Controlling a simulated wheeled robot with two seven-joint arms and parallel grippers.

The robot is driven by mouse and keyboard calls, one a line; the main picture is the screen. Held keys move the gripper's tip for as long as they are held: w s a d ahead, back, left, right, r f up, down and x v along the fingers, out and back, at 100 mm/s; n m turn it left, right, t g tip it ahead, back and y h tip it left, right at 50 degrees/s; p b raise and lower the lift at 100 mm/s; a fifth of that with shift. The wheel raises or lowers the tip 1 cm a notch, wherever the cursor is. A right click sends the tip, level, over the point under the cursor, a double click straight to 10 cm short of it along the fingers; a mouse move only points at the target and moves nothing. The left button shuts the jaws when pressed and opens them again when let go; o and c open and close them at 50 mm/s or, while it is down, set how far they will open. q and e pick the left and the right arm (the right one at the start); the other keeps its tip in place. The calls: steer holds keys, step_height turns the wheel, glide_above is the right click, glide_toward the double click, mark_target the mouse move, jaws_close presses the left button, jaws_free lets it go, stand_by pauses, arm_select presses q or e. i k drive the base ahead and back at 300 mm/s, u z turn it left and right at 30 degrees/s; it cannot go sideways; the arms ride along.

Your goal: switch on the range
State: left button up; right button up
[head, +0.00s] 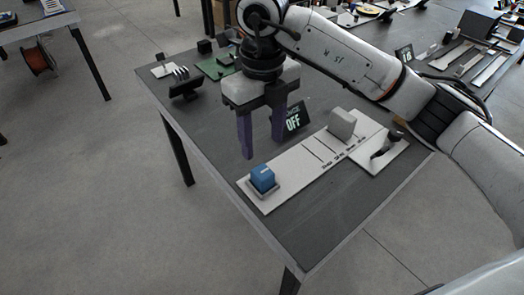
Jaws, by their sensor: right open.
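A small black display (293,122) on the table shows "OFF" in large letters, with a smaller line above that is hard to read. To its right, a white plate carries a dark lever-like handle (385,145). A long white board (300,168) lies in front of the display, with a blue block (262,178) at its near left end and a light grey block (342,123) near its far end. My right gripper (262,148) points down with its two purple fingers apart and empty, above the table near the blue block and left of the display. My left gripper is out of view.
The dark table (318,215) has bare room along its front edge. At its far left are a green board (218,67) and a dark stand with metal prongs (184,82). Another table with panels stands at upper right. My right arm crosses above the table's right side.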

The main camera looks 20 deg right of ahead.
mark_target(384, 150)
steer(key=k, duration=1)
